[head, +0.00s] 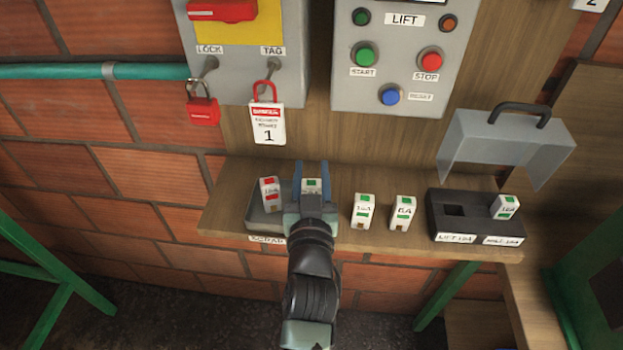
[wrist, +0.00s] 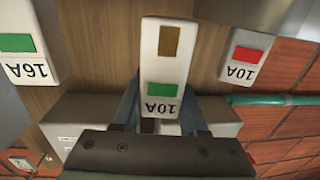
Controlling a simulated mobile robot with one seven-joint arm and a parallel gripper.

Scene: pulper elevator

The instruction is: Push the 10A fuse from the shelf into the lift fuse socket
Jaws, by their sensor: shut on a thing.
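My gripper (head: 312,180) is shut on the white 10A fuse (wrist: 160,70) with a green mark. In the head view this fuse (head: 313,185) shows between the blue fingers, partly hidden by my gripper; I cannot tell whether it touches the shelf. The shelf (head: 345,243) runs below the panels. The lift fuse socket (head: 454,211) is the empty left opening of a black block at the shelf's right end, labelled LIFT 10A. It is to the right of my gripper. The block's right opening holds a green-marked fuse (head: 505,207).
A red-marked 10A fuse (head: 270,194) stands in the scrap tray (head: 256,222), left of my gripper. A 16A fuse (head: 364,212) and a 6A fuse (head: 403,213) stand between my gripper and the block. A raised grey cover (head: 500,140) with a black handle is above the block.

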